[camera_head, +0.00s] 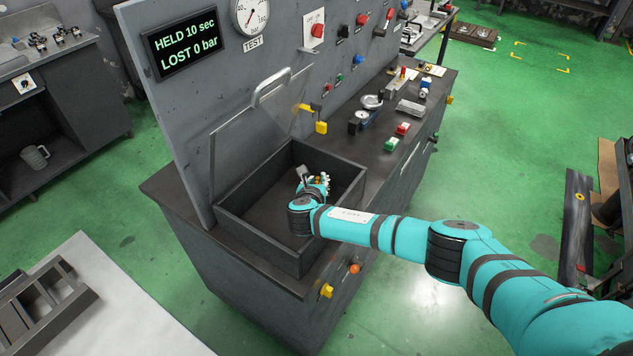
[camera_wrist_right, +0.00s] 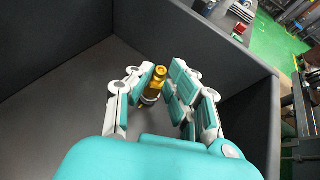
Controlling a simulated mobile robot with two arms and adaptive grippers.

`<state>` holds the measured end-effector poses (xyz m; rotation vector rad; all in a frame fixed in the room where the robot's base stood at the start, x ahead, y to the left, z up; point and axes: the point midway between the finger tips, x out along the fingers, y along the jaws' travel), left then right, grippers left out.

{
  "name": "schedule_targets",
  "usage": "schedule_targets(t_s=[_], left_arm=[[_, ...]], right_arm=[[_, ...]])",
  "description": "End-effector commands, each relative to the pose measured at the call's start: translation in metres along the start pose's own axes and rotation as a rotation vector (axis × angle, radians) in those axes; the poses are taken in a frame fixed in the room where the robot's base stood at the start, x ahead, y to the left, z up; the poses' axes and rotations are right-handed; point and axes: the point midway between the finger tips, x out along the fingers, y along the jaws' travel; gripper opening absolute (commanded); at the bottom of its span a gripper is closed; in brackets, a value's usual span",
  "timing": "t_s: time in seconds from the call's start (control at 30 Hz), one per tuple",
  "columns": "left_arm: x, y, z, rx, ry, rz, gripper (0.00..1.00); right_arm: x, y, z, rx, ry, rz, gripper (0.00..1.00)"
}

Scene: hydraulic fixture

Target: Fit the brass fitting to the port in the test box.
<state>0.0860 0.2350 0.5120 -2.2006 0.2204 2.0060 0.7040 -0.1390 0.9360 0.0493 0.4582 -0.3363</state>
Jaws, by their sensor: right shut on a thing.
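The test box (camera_head: 258,245) is a dark open-topped box on the bench, its clear lid (camera_head: 243,135) raised against the panel. My right gripper (camera_head: 317,184) is inside the box near its right side. In the right wrist view, the right gripper (camera_wrist_right: 157,88) has its fingers on both sides of the brass fitting (camera_wrist_right: 160,73) and is shut on it. The fitting stands roughly upright, with a silvery part below the brass top. The port cannot be made out; I cannot tell whether the fitting touches it. My left gripper is not in view.
The box walls (camera_wrist_right: 240,85) surround the right gripper. A display (camera_head: 184,43) reads "HELD 10 sec, LOST 0 bar", beside a gauge (camera_head: 251,14). Loose parts and a green button (camera_head: 391,144) lie along the bench right of the box. The box floor (camera_wrist_right: 60,110) is clear at left.

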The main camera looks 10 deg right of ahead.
Motion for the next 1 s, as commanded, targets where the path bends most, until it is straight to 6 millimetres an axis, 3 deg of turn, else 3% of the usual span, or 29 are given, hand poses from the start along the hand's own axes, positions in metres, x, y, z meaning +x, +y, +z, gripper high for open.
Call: schedule_targets(t_s=[0.87,0.9,1.0], left_arm=[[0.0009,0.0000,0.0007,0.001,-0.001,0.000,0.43],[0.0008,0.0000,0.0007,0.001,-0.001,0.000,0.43],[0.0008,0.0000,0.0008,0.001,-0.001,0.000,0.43]], right_arm=[[0.0014,-0.0001,-0.0042,-0.001,0.002,0.000,0.00],[0.0014,-0.0001,-0.0041,-0.001,0.002,0.000,0.20],[0.0014,-0.0001,-0.0040,-0.001,0.002,0.000,0.33]])
